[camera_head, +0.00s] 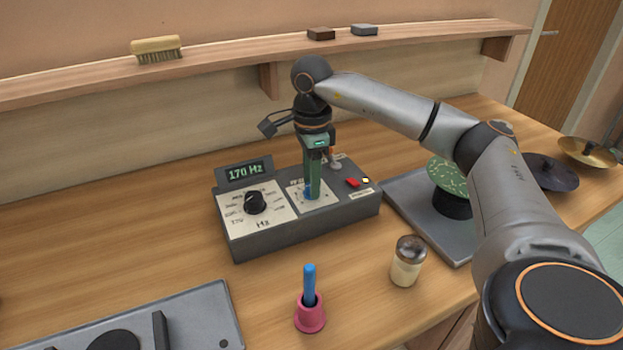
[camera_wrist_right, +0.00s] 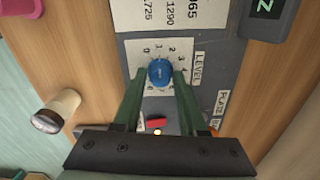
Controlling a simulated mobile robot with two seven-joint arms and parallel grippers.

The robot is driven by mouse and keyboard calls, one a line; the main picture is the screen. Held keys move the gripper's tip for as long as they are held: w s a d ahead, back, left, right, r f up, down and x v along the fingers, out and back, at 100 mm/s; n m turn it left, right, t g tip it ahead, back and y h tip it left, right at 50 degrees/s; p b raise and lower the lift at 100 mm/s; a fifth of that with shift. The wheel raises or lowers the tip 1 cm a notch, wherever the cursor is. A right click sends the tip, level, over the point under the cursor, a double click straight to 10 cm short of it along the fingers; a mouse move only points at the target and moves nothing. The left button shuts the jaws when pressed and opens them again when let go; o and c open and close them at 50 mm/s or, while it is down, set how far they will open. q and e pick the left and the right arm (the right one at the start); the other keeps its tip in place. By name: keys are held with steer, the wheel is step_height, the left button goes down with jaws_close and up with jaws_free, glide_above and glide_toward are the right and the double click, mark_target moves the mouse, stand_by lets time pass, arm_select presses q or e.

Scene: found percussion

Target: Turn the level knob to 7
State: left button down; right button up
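The blue level knob (camera_wrist_right: 160,72) sits on a white numbered dial (camera_wrist_right: 150,52) with the word LEVEL beside it. In the head view only a bit of the blue knob (camera_head: 308,190) shows beside my finger. It is on the grey control box (camera_head: 290,238). My right gripper (camera_wrist_right: 160,80) points down over the box, with one green finger on each side of the knob. I cannot tell whether the fingers press on it. In the head view my right gripper (camera_head: 313,192) hides part of the dial. The knob's pointer direction is not clear. My left gripper is not in view.
The box also has a black Hz knob (camera_head: 255,202), a display reading 170 Hz (camera_head: 245,172) and a red switch (camera_head: 353,182). A pink holder with a blue handle (camera_head: 310,312) and a shaker jar (camera_head: 406,262) stand in front. A shelf (camera_head: 230,58) runs behind.

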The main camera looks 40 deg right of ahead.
jaws_close()
